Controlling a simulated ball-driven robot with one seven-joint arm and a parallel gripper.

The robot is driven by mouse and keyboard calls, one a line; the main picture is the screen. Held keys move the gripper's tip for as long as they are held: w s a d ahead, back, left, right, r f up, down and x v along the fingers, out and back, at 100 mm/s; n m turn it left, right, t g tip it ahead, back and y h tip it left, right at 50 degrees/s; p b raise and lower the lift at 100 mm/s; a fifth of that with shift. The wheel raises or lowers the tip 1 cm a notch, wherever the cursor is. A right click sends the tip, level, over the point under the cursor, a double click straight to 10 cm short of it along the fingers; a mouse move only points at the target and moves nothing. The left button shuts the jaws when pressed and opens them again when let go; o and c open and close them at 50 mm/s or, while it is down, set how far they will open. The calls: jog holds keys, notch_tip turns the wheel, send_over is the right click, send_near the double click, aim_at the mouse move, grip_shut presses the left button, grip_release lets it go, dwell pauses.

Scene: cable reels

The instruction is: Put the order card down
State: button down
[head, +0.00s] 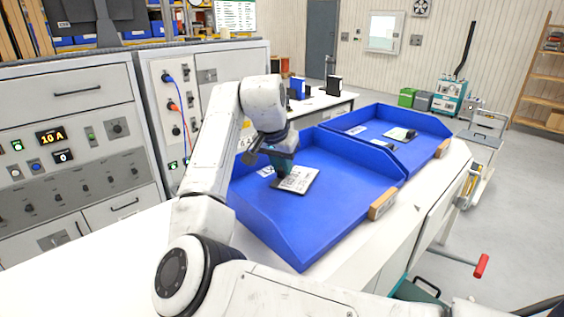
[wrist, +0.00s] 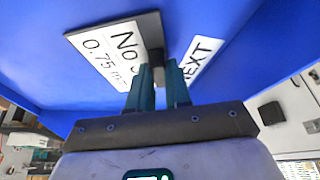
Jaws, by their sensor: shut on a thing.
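The order card (head: 299,180) is a white printed sheet on a dark backing, with "No" and "0.75" readable in the wrist view (wrist: 104,52). My gripper (head: 285,172) has its teal fingers (wrist: 158,78) shut on a grey tab at the card's edge. The card is inside the nearer blue tray (head: 345,190), at or just above its floor; I cannot tell whether it touches. A white label (wrist: 200,60) ending in "EXT" lies on the tray floor beside the card, partly hidden by my fingers.
A second blue tray (head: 425,125) behind holds a card-like item (head: 400,134) and a small dark thing. Both trays stand on a white bench (head: 425,205). The nearer tray's right side is clear. A grey control panel (head: 75,150) stands at left.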

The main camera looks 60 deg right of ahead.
jog(key=shift+f, duration=0.1)
jog(key=c, duration=1.1)
grip_release()
jog(key=shift+o, duration=0.2)
jog(key=b+v, duration=0.3)
jog(key=v, duration=0.9)
